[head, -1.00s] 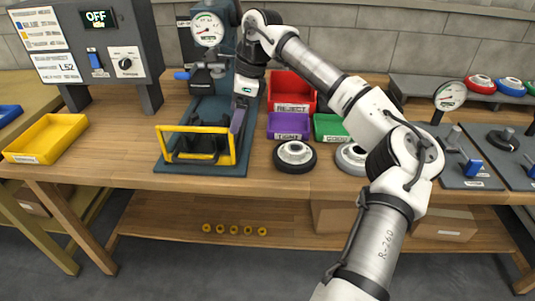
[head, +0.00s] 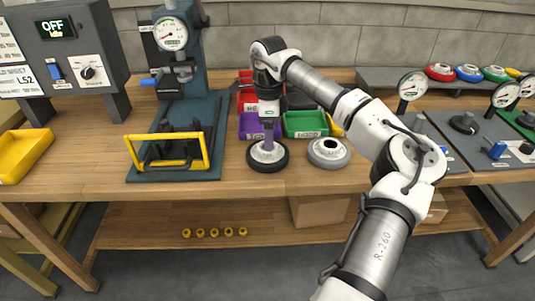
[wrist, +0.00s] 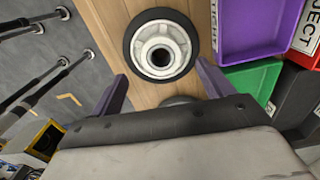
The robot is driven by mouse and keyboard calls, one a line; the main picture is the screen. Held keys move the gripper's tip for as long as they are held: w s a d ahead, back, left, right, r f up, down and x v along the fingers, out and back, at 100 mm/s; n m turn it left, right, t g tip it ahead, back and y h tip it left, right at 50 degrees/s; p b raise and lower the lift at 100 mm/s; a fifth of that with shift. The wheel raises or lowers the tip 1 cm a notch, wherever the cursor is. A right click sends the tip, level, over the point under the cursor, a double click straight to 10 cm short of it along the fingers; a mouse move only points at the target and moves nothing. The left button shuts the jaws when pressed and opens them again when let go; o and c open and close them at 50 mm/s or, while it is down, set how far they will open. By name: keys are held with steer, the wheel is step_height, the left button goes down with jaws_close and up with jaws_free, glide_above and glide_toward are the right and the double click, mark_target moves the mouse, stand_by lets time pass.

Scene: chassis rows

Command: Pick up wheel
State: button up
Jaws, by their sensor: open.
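A wheel with a black tyre and pale hub (head: 267,160) lies flat on the bench, under my gripper (head: 268,142) in the head view. A grey wheel (head: 328,153) lies just right of it. In the wrist view a black-tyred wheel (wrist: 160,45) is ahead of my gripper (wrist: 163,88), whose two purple fingers are wide apart with nothing between them. The wheel looks apart from the fingertips there. The edge of another round thing shows beyond the gripper body, mostly hidden.
Purple (head: 250,128) and green (head: 305,125) bins stand behind the wheels, with a red bin (head: 246,98) further back. A press with a yellow guard (head: 165,150) is to the left. Gauge fixtures (head: 465,125) stand to the right. The bench front is clear.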

mark_target(268, 153)
steer(key=shift+w+a+f+p, duration=0.1)
steer(key=shift+f+p, duration=0.15)
steer(key=shift+f, duration=0.9)
steer(key=shift+a+f+p, duration=0.1)
steer(key=shift+f+p, duration=0.1)
steer(key=shift+f, duration=0.95)
steer(key=c, duration=1.2)
steer(key=shift+c, duration=0.6)
steer(key=shift+r, duration=0.15)
